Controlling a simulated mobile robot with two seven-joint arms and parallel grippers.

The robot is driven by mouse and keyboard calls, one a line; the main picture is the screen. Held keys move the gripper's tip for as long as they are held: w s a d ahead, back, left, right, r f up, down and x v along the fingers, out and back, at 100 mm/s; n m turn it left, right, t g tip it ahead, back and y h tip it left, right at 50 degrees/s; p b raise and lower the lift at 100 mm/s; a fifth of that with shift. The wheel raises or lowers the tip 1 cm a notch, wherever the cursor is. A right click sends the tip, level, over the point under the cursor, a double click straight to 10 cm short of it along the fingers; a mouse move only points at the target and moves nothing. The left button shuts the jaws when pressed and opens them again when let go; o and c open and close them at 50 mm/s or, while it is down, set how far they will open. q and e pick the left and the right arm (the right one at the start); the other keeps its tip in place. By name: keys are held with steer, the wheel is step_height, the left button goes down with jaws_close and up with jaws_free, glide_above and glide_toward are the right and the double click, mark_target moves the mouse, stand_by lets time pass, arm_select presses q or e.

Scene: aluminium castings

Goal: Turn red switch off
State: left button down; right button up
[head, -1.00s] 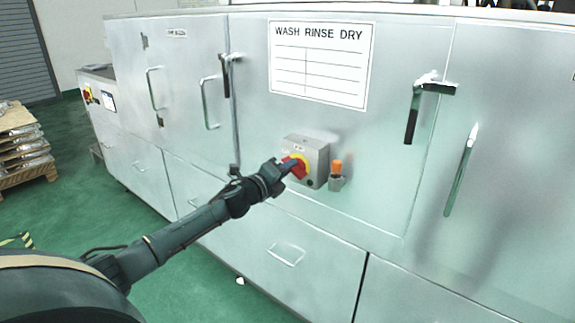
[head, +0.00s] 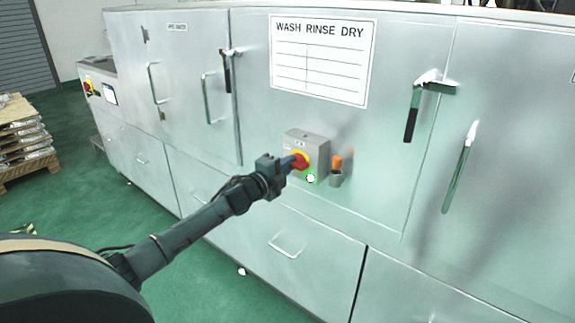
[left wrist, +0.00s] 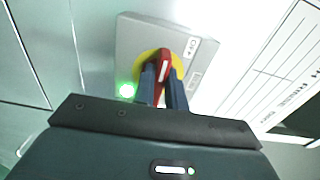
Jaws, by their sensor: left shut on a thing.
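The red switch (head: 299,162) is a rotary knob on a yellow disc, mounted on a grey box (head: 318,150) on the front of the metal machine. My left gripper (head: 291,163) is at the knob. In the left wrist view, its two blue-grey fingers (left wrist: 162,84) are shut on the red knob (left wrist: 164,62), one on either side, with the yellow disc (left wrist: 178,68) behind. A green light (head: 311,178) glows on the box below the knob, and it also shows in the left wrist view (left wrist: 126,91). My right gripper is not in view.
An orange-topped fitting (head: 337,166) sticks out just right of the box. Door handles (head: 411,112) project from the machine panels. A sign (head: 321,58) reads WASH RINSE DRY. A loaded pallet (head: 22,150) stands at far left on green floor.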

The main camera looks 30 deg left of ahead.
arm_select(q)
steer(key=c, duration=1.4)
jaws_free()
steer(key=shift+c, duration=0.2)
steer(key=s+a+b, duration=0.1)
steer(key=s, duration=1.2)
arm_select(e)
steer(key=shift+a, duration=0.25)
arm_select(q)
steer(key=shift+s+f, duration=0.1)
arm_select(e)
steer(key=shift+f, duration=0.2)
